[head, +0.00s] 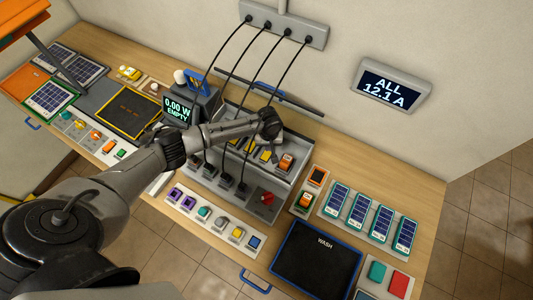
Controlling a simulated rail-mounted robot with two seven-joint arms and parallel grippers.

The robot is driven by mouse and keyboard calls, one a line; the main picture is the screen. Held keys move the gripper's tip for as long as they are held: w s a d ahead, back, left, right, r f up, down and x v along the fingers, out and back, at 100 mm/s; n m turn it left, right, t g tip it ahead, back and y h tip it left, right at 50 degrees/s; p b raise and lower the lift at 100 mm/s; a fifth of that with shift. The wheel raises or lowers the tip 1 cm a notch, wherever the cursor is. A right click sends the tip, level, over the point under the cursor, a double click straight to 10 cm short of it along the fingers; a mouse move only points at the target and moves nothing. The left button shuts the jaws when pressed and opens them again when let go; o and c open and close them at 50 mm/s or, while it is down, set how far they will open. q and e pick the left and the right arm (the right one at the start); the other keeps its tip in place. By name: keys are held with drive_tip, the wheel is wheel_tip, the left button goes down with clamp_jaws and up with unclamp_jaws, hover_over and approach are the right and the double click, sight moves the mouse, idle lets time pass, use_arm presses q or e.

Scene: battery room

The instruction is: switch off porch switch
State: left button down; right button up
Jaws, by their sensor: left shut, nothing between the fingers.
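My left arm reaches across the bench from the left. My left gripper (268,128) is shut and empty, above the back part of a grey switch panel (262,183). An orange switch (286,162) stands at the right of its upper row, with a yellow switch (265,156) to its left. A red knob (267,198) is on the lower right of the panel. I cannot read which switch is the porch one. My arm and gripper hide part of the panel's upper row. I cannot tell whether the gripper touches the panel. My right gripper is not in view.
Black cables hang from a wall socket strip (287,27) down to the panel. A wall display (394,84) reads "ALL 12.1 A". A meter (178,108) reads "0.00 W EMPTY". A black "WASH" pad (316,259) and blue cards (360,207) lie to the right.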

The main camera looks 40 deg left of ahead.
use_arm(q)
drive_tip(key=shift+f, duration=0.1)
idle(0.3)
drive_tip(key=shift+f+b, duration=0.4)
drive_tip(key=shift+f, duration=0.2)
drive_tip(key=shift+f+b, duration=0.3)
drive_tip(key=shift+f, duration=0.35)
idle(0.5)
wheel_tip(320, 180, up, 2)
drive_tip(key=p, duration=0.3)
drive_tip(key=shift+r, duration=0.25)
wheel_tip(320, 180, up, 5)
drive_tip(key=p, duration=0.5)
drive_tip(key=shift+f, duration=0.2)
idle(0.4)
